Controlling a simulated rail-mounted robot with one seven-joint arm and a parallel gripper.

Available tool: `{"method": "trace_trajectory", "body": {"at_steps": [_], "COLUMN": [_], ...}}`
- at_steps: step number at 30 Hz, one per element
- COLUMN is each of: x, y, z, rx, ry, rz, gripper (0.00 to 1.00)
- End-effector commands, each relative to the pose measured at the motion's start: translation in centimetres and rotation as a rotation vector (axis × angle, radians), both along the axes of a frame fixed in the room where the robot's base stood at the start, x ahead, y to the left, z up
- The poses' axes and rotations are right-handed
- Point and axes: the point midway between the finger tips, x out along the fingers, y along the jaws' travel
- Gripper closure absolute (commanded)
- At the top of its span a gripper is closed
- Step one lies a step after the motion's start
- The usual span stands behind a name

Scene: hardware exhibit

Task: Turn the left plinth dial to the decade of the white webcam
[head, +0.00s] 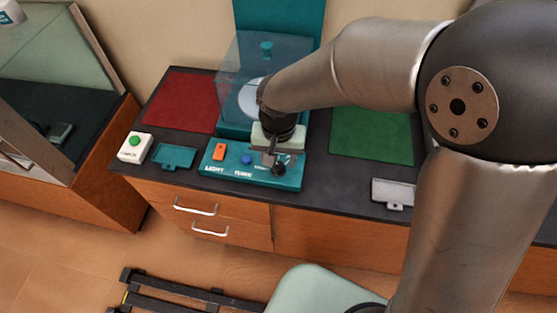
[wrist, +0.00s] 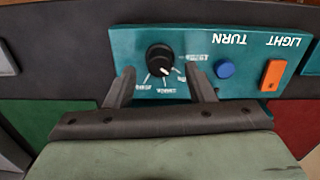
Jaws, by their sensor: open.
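A black round dial (wrist: 160,57) sits on a teal control panel (wrist: 215,85), with labels around it too small and upside down to read. A pale pointer mark on the dial faces the lower side in the wrist view. My gripper (wrist: 158,70) is open, with one finger on each side of the dial; I cannot tell whether they touch it. In the head view my gripper (head: 271,155) is above the right part of the teal panel (head: 225,171), and the dial (head: 279,169) shows just below it. I cannot make out a white webcam.
An orange LIGHT switch (wrist: 272,74) and a blue TURN button (wrist: 225,69) share the panel. A clear case (head: 245,60) with a white disc (head: 250,100) stands behind. Red (head: 180,98) and green (head: 372,135) mats flank it. A white box with a green button (head: 135,147) is left.

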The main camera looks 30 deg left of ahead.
Motion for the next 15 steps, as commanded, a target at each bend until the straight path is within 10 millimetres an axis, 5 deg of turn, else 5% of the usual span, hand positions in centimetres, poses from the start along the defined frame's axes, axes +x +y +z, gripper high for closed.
{"method": "trace_trajectory", "body": {"at_steps": [6,15], "x": [0.0,0.0], "y": [0.0,0.0], "z": [-2.0,-2.3], "rx": [0.000,0.000], "ry": [0.000,-0.001], "rz": [0.000,0.000], "gripper": [0.51,0.51]}}
